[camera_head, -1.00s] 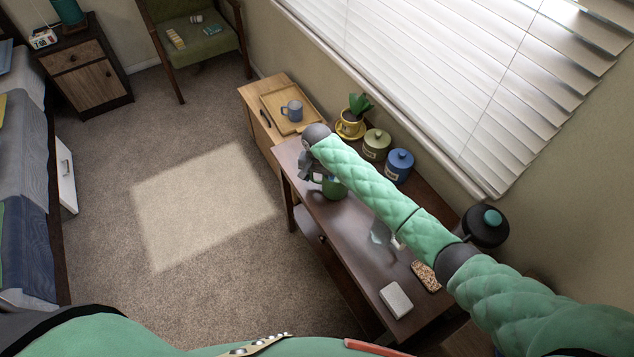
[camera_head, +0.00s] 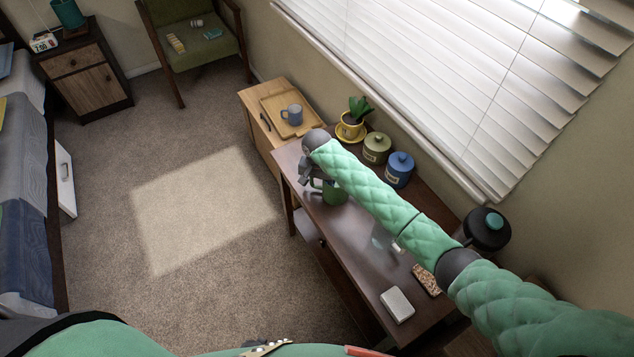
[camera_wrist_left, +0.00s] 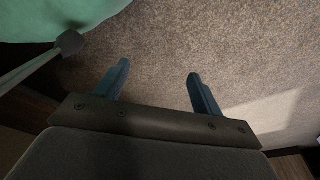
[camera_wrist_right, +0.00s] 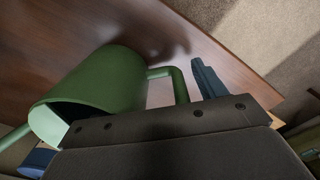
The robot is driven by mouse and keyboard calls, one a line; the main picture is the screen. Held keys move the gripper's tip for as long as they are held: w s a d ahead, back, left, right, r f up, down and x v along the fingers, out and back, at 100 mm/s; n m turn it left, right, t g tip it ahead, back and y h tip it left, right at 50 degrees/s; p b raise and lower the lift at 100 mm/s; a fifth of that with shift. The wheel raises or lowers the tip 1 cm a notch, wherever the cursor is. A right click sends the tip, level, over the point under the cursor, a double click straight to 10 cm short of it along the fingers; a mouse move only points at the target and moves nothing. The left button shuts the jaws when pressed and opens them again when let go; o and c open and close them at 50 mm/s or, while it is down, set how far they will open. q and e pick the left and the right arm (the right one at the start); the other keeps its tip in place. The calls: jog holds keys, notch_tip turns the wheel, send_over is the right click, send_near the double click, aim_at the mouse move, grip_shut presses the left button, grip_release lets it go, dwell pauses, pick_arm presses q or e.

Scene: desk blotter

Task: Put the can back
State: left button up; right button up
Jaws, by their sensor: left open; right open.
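The can, a green watering can (camera_head: 335,192), stands on the dark wooden desk (camera_head: 346,235), partly hidden behind my right arm and gripper in the head view. In the right wrist view the can (camera_wrist_right: 105,82) is large and close, with its handle toward my right gripper and its spout at the lower left. My right gripper (camera_head: 312,183) is open at the handle. One finger shows right of the handle; the other is hidden by the can's body, so I cannot tell whether it touches. My left gripper (camera_wrist_left: 160,85) is open and empty above the carpet.
Behind my right arm stand a potted plant (camera_head: 350,125), a green canister (camera_head: 376,150) and a blue canister (camera_head: 399,172). A clear glass object (camera_head: 382,238), a white box (camera_head: 397,305) and a speckled block (camera_head: 427,280) lie nearer. A mug (camera_head: 293,114) sits on the wooden cabinet's tray (camera_head: 275,101).

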jog(key=shift+r, duration=0.3)
notch_tip(320, 180, up, 11)
jog(key=b, duration=0.3)
jog(key=shift+f, duration=0.2)
pick_arm(q)
jog(key=w+d+r, duration=0.2)
jog(key=w+r, duration=0.1)
jog(key=r, duration=0.2)
jog(key=shift+d+r, duration=0.35)
jog(key=shift+d, duration=0.05)
pick_arm(e)
jog(key=shift+r, duration=0.5)
pick_arm(q)
jog(key=shift+w, duration=0.15)
